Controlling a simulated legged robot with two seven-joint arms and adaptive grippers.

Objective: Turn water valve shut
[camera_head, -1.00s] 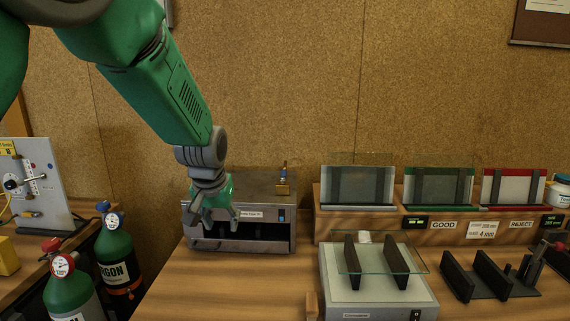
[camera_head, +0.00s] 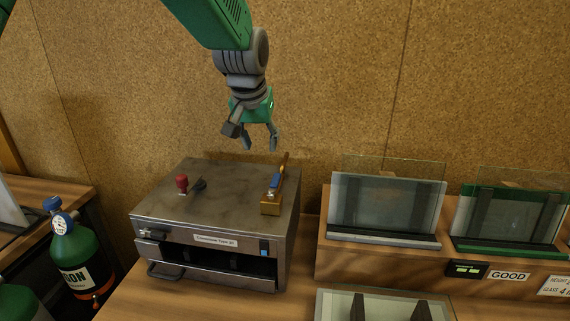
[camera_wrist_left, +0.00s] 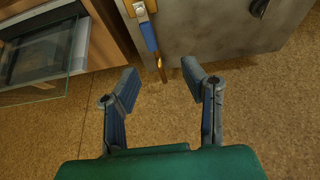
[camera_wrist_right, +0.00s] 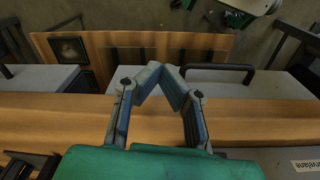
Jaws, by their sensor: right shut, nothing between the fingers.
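The water valve appears to be the brass fitting with a blue lever (camera_head: 275,183) on the top right of the grey metal machine (camera_head: 165,219). The lever points back toward the wall. It also shows in the left wrist view (camera_wrist_left: 149,38), just beyond my left fingertips. My left gripper (camera_head: 259,146) is open and empty, above and behind the lever, apart from it. Its two fingers stand wide in the left wrist view (camera_wrist_left: 160,75). My right gripper (camera_wrist_right: 161,72) shows only in the right wrist view, its fingertips together with nothing between them, over a wooden surface.
A red knob (camera_head: 182,184) and a dark handle stand on the machine's top left. Glass frames (camera_head: 385,205) stand on a wooden ledge to the right. A gas cylinder (camera_head: 80,255) stands left of the machine. The cork wall is close behind.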

